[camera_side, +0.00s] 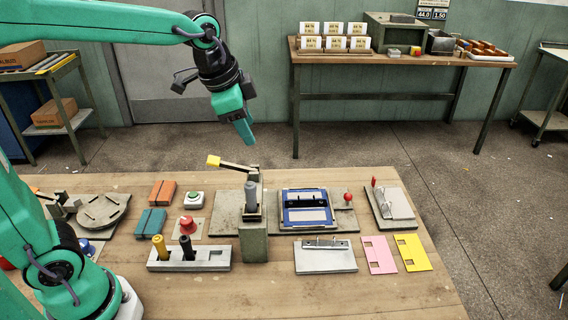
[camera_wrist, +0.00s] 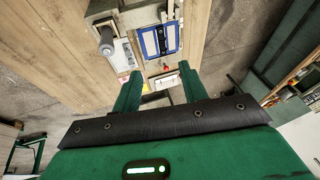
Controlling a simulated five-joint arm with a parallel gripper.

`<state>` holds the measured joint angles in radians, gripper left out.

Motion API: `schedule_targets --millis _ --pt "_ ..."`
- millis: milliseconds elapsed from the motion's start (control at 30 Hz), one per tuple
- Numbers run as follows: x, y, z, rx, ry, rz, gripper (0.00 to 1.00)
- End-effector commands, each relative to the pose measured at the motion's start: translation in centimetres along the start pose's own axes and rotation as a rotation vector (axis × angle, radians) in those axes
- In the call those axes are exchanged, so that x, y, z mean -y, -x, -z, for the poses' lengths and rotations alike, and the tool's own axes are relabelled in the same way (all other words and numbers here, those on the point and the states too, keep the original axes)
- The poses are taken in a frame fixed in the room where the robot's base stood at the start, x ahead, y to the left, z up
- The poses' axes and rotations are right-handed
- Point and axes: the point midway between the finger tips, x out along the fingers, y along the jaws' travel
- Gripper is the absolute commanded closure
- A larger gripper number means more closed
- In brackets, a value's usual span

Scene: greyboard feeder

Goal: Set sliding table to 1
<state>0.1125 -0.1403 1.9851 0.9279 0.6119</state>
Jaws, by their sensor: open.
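A blue-framed plate (camera_side: 283,209) with a pale face lies on a grey base (camera_side: 344,219) at the middle of the bench. A red knob (camera_side: 347,197) stands at its right. This looks like the sliding table, but I cannot read any position marks. In the wrist view the blue frame (camera_wrist: 146,45) and red knob (camera_wrist: 166,68) show beyond my fingers. My gripper (camera_side: 246,138) hangs high above the bench, up and left of the plate, touching nothing. In the wrist view my gripper (camera_wrist: 158,84) has its two green fingers apart, with nothing held between them.
A lever with a yellow end (camera_side: 214,161) and a grey post (camera_side: 254,240) stand left of the plate. A holder (camera_side: 216,257) with yellow and black handles is at front left. Pink (camera_side: 379,254) and yellow (camera_side: 412,252) cards lie at right.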

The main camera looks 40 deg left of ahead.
Motion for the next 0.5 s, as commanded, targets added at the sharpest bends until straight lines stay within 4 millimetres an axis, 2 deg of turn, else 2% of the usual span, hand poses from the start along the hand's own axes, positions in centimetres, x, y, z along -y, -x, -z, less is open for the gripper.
schedule_targets --millis 100,267,500 --pt "0.7 -1.7 2.4 0.013 -0.106 -0.018 0.57" --pt "1.5 -4.1 5.3 0.026 -0.25 -0.041 0.57" --pt "2.0 -8.5 9.4 0.041 -0.466 -0.078 0.57"
